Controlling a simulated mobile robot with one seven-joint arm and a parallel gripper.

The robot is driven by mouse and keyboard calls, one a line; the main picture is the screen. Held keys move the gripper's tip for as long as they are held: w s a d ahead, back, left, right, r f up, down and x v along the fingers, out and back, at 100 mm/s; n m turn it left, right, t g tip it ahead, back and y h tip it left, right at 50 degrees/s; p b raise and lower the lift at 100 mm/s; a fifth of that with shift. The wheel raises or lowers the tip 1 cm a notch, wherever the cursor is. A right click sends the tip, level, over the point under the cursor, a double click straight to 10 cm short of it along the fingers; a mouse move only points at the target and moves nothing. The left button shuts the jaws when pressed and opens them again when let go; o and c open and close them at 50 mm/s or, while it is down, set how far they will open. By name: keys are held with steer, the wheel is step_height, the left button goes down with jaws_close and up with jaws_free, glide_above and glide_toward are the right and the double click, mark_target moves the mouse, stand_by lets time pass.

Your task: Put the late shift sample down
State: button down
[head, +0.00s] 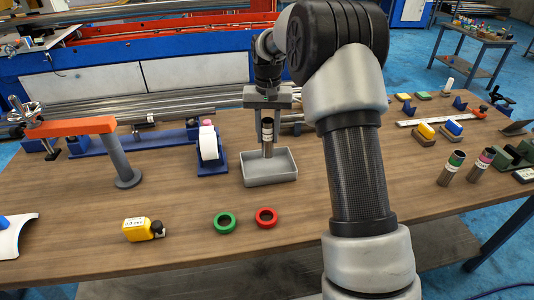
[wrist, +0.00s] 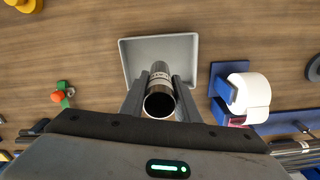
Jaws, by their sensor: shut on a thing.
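My gripper (head: 267,108) is shut on a steel tube (head: 267,131), which hangs upright below it. In the wrist view the tube (wrist: 159,101) sits between the two fingers (wrist: 159,88), its near open end facing the camera. A label shows on its side, too small to read. A shallow grey tray (head: 271,181) is directly beneath; it also shows in the wrist view (wrist: 128,58). The tube's lower end is over or inside the tray; I cannot tell whether it touches the floor. Two other tubes stand at the right, one green-banded (head: 449,172), one magenta-banded (head: 477,170).
A white roll in a blue holder (head: 220,163) stands just left of the tray. A green ring (head: 225,222), a red ring (head: 266,217) and a yellow tape measure (head: 138,230) lie nearer the front. An orange-armed post (head: 121,160) stands left. Front-centre wood is mostly clear.

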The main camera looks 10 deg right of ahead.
steer(key=shift+f+b, duration=0.35)
steer(key=shift+f, duration=2.75)
steer(key=shift+f, duration=0.1)
steer(key=c, duration=1.3)
jaws_free()
steer(key=shift+c, duration=0.2)
